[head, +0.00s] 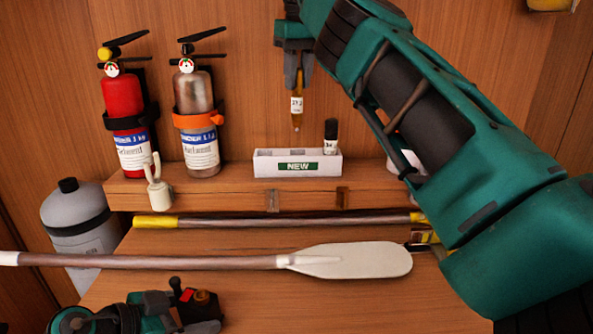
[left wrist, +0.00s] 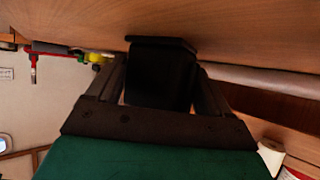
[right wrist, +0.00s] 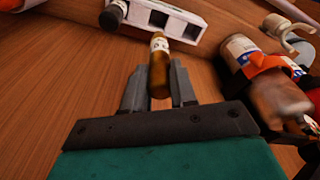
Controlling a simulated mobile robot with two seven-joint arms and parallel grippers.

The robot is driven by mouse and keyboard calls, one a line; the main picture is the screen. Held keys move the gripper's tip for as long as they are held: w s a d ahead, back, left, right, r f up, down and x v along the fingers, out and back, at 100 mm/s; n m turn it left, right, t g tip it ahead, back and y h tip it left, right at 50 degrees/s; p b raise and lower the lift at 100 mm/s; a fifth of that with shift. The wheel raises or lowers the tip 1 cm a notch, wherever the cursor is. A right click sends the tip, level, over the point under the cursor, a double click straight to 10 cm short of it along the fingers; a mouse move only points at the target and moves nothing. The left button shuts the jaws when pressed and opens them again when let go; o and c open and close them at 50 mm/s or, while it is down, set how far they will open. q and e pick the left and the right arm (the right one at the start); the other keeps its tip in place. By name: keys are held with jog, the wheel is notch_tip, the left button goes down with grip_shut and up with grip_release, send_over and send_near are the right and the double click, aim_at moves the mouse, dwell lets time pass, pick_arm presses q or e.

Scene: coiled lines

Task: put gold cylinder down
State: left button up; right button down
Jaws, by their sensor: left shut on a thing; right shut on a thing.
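My right gripper (head: 298,75) is shut on a slim gold-amber cylinder with a pale label (head: 297,105), held upright in the air above the white rack. The cylinder also shows between the fingers in the right wrist view (right wrist: 159,65). The white rack marked NEW (head: 265,163) sits on the wooden shelf, with a black-capped vial (head: 331,130) standing at its right end. The right wrist view shows open square slots in the rack (right wrist: 158,18). My left gripper (head: 185,312), low at the left, is shut on a black block (left wrist: 160,75).
Red (head: 122,95) and bronze (head: 193,92) extinguishers stand left of the rack, with a small cream pronged object (head: 159,190) in front. A yellow-ended pole (head: 290,220) and a white-bladed paddle (head: 350,260) lie across below. A grey tank (head: 75,212) is at far left.

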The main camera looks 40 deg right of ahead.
aim_at(298, 120)
jog(key=shift+s+r, duration=0.15)
jog(key=shift+r, duration=0.15)
jog(key=shift+f, duration=4.9)
jog(key=shift+f, duration=0.2)
jog(key=c, duration=0.9)
grip_release()
notch_tip(298, 120, up, 12)
jog(key=s, duration=0.1)
jog(key=shift+s+a+r, duration=0.15)
jog(key=shift+s+a, duration=0.05)
